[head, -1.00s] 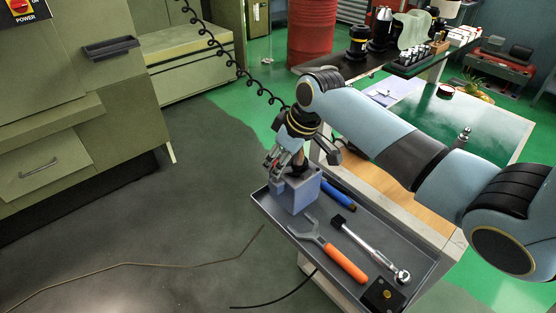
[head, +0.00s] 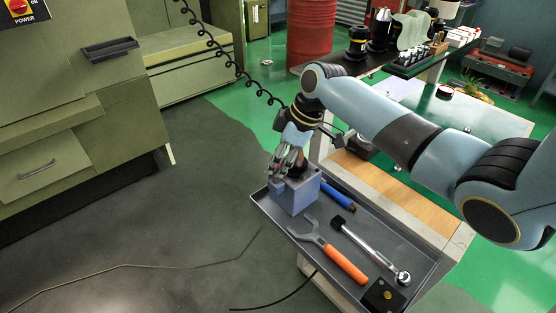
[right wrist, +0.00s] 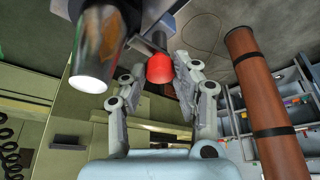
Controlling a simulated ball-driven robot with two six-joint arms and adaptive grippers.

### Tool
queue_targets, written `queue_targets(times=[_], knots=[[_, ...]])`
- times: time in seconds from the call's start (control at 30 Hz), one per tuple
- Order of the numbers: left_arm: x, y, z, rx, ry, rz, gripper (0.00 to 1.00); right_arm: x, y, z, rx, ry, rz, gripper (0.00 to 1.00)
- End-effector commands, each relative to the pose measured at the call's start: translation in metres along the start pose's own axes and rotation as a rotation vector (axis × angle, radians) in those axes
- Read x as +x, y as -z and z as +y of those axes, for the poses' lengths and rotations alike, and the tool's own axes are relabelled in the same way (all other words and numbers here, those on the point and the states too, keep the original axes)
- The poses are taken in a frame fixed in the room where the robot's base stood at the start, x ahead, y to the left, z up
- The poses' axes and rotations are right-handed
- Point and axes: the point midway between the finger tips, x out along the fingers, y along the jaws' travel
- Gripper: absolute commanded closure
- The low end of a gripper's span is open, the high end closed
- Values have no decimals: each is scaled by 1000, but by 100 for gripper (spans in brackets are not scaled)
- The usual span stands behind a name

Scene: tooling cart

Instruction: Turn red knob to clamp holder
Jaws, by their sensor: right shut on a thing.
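The blue-grey clamping block (head: 294,197) stands at the far left end of the grey cart tray. My right gripper (head: 284,168) is at the block's upper side, its arm coming in from the right. In the right wrist view the red knob (right wrist: 160,69) lies between the fingertips, and the gripper is shut on it. A dark cylinder with a bright metal end (right wrist: 94,62), which looks like the holder, is left of the knob. In the head view the knob is hidden by my fingers. My left gripper is not in view.
The tray (head: 272,222) also holds an orange-handled spanner (head: 342,263), a ratchet wrench (head: 370,250), a blue-handled tool (head: 338,195) and a black box (head: 384,295). A worktable lies behind. Green cabinets (head: 70,120) stand left, with open floor between.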

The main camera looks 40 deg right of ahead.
Motion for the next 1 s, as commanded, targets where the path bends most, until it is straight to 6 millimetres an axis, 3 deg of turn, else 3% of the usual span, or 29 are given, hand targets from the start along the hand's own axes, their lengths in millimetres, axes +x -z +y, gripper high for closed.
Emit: queue_targets(times=[0.2, 0.23, 0.4, 0.77, 1.0], knots=[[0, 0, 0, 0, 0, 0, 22, 0, 0, 0, 1, 0, -1, 100], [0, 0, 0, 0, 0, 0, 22, 0, 0, 0, 1, 0, -1, 70], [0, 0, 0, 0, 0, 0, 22, 0, 0, 0, 1, 0, -1, 50], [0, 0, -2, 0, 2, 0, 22, -8, -1, 1, 1, -2, -1, 50], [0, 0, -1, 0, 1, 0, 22, -56, -1, 1, -1, -5, -2, 50]])
